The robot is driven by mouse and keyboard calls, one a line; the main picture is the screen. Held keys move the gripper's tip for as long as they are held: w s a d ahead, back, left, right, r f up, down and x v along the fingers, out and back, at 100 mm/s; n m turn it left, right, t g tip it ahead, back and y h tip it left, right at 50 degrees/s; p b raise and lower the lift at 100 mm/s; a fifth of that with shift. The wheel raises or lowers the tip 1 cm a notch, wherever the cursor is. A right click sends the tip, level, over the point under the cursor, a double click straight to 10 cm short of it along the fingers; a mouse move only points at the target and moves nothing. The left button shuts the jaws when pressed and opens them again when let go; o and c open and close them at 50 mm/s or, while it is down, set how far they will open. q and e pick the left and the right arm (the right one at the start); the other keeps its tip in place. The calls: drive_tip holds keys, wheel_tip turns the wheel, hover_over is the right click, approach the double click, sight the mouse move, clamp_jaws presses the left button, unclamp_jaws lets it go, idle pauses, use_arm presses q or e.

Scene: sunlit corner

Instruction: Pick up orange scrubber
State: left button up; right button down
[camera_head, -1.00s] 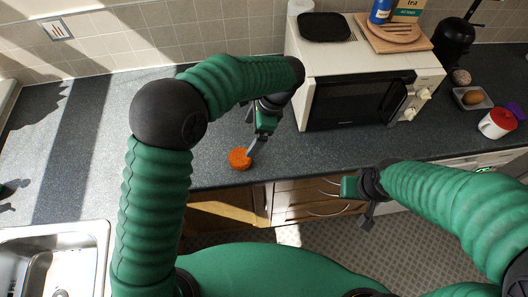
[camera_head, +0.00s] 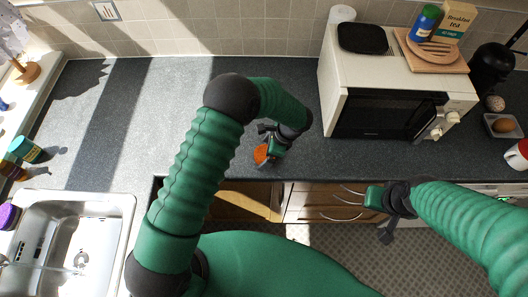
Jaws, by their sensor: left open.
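The orange scrubber (camera_head: 260,154) is a small round orange thing on the dark countertop near its front edge, left of the microwave. My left gripper (camera_head: 268,158) is over it from above and hides part of it. The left jaws are open, with a finger on the scrubber's right side; I cannot tell whether it touches. My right gripper (camera_head: 386,218) hangs in front of the drawers, beyond the counter's edge, with nothing visible in it. I cannot make out whether its jaws are open or shut.
A white microwave (camera_head: 335,75) stands right of the scrubber, with a black tray (camera_head: 362,38) and wooden boards (camera_head: 432,52) on top. A steel sink (camera_head: 75,215) is at the left. The counter (camera_head: 165,95) behind my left arm is clear.

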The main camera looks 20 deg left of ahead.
use_arm(q)
drive_tip(key=shift+w+a+f, duration=0.1)
drive_tip(key=shift+a+f, duration=0.1)
drive_tip(key=shift+f, duration=0.35)
drive_tip(key=shift+d, duration=0.2)
drive_tip(key=shift+c, duration=0.6)
drive_tip(key=shift+d+r, duration=0.1)
drive_tip(key=shift+r, duration=0.05)
drive_tip(key=c, duration=1.3)
drive_tip(key=shift+r, duration=0.25)
drive_tip(key=r+b, duration=0.2)
drive_tip(key=shift+s+r, duration=0.2)
drive_tip(key=shift+r, duration=0.2)
drive_tip(key=shift+s+d+r+b, duration=0.25)
drive_tip(key=shift+s+d+b, duration=0.35)
drive_tip(key=shift+s+d, duration=1.2)
drive_tip(key=shift+s+d+r+b, duration=0.3)
drive_tip(key=shift+s+d+b, duration=0.45)
drive_tip(key=shift+s, duration=1.95)
drive_tip(key=shift+s+d+r+b, duration=0.25)
drive_tip(key=shift+s+d+b, duration=0.25)
drive_tip(key=shift+s+d, duration=1.35)
